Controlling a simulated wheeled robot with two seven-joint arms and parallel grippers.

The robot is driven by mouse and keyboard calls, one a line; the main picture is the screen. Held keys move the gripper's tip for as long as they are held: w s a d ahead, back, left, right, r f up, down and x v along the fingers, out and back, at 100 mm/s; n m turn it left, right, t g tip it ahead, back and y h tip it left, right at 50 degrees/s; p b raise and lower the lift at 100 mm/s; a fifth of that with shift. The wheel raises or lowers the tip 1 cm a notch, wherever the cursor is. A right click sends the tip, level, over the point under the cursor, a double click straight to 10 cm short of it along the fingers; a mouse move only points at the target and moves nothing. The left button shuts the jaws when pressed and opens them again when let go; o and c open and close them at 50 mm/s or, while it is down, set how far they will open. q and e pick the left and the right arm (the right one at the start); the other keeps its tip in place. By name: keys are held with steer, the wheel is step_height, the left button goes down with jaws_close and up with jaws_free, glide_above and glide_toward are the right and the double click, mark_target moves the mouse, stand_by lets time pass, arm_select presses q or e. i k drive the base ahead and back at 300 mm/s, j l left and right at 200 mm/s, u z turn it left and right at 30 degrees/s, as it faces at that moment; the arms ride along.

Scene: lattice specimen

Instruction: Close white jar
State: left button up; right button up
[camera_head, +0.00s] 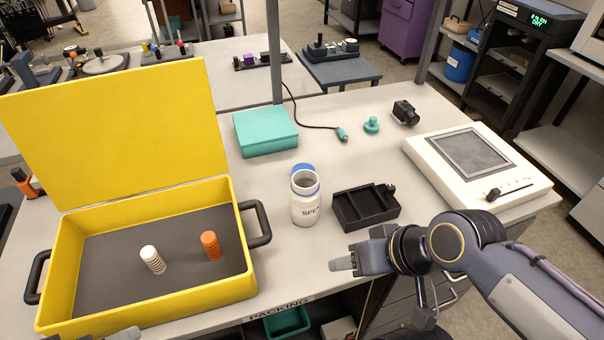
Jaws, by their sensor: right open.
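The white jar (306,208) stands upright on the bench with dark lettering on its side. Its mouth is uncovered. A blue lid (302,167) shows just behind the jar's rim; whether it is attached or lies on the bench I cannot tell. My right gripper (347,263) is open and empty, at the front edge of the bench, to the right of and nearer than the jar. Only a grey tip of what looks like my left gripper (124,334) shows at the bottom edge; its jaws cannot be made out.
An open yellow case (150,309) on the left holds a white and an orange ribbed piece. A black divided tray (366,208) stands right of the jar. A teal box (265,131) is behind it. A white device (475,165) is at right. Bench behind the tray is mostly clear.

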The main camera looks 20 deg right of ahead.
mark_target(305, 191)
steer(key=k+l+u, duration=0.25)
steer(key=l+u, duration=0.15)
steer(key=k+l+u, duration=0.65)
steer(key=l+u, duration=0.2)
steer(key=i, duration=0.5)
